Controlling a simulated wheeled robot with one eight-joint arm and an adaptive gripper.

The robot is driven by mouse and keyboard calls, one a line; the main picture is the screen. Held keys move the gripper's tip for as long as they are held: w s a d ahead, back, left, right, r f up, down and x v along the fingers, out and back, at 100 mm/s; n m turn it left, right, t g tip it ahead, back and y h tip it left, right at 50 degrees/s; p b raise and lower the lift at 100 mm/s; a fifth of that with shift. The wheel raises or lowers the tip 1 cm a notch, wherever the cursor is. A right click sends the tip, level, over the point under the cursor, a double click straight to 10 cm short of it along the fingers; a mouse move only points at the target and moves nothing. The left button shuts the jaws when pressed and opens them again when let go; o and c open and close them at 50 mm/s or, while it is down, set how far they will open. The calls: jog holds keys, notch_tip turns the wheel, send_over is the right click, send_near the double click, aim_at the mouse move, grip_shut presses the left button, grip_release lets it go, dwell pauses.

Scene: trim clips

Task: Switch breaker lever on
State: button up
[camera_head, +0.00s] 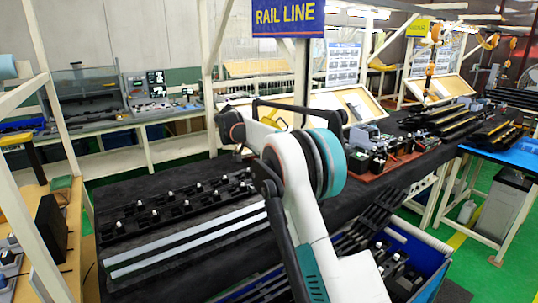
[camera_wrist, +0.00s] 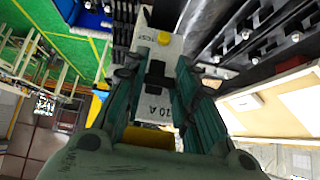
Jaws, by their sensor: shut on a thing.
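A light grey breaker (camera_wrist: 160,42) fills the middle of the wrist view, with a yellow TEST button and a "10 A" label. Its black lever (camera_wrist: 155,77) shows between the fingers, partly hidden. My gripper (camera_wrist: 156,72) has its dark green fingers on either side of the breaker's face and is shut on it. I cannot tell whether the pads touch the lever itself. In the head view my arm hides the gripper and the held breaker.
A black rail fixture (camera_head: 175,208) with several small pegs lies on the dark bench. Small grey and black devices (camera_head: 368,143) stand on a reddish board at its right. A blue crate (camera_head: 428,262) with black parts stands in front. A blue RAIL LINE sign (camera_head: 288,18) hangs behind.

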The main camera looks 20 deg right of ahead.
jog(key=shift+d+r+y+p, duration=0.3)
jog(key=shift+r+y+p, duration=0.25)
jog(key=shift+y+p, duration=0.55)
jog(key=o, duration=1.1)
jog(key=shift+w, duration=0.1)
jog(key=v, duration=1.2)
jog(key=shift+w, duration=0.2)
